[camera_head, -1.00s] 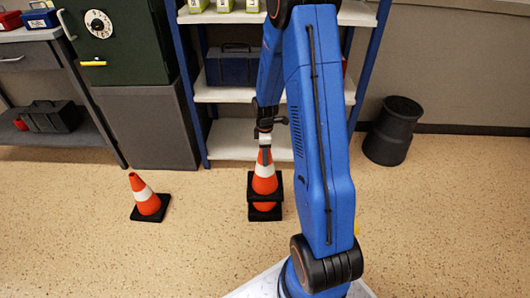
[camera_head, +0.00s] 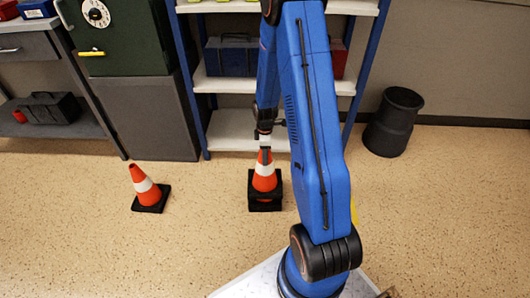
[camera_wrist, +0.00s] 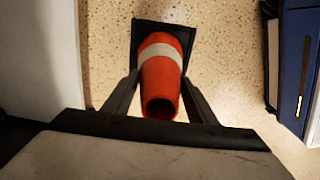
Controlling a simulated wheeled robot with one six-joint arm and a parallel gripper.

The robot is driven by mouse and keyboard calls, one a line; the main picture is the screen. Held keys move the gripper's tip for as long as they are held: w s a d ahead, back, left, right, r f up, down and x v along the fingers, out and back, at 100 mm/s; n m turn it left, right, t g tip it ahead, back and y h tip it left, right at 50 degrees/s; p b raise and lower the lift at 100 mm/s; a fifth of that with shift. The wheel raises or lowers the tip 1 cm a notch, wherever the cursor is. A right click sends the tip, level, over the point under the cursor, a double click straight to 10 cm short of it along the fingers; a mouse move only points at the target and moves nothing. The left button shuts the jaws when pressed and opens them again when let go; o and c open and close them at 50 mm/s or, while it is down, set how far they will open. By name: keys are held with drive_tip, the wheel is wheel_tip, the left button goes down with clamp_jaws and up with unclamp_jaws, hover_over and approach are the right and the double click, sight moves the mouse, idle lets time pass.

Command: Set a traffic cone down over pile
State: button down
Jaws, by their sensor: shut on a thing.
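An orange cone with a white band (camera_head: 264,179) is gripped near its top by my gripper (camera_head: 265,155). It is upright over the pile (camera_head: 265,207), a cone standing on the floor. The held cone's black base is just above the lower black base, and the lower cone is almost wholly hidden inside or behind it. I cannot tell whether the two touch. In the wrist view the fingers are on both sides of the held cone (camera_wrist: 161,75), with its open top toward the camera; the pile is hidden beneath it.
Another cone (camera_head: 147,189) stands alone on the floor to the left. A blue-framed shelf (camera_head: 222,130) stands close behind the pile. A black bin (camera_head: 393,122) is at the right by the wall. The floor between the two cone spots is clear.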

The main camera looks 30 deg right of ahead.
drive_tip(key=shift+f, duration=1.35)
drive_tip(key=c, duration=0.7)
unclamp_jaws()
drive_tip(key=shift+o, duration=0.2)
wheel_tip(320, 180, up, 17)
drive_tip(key=shift+r, duration=0.2)
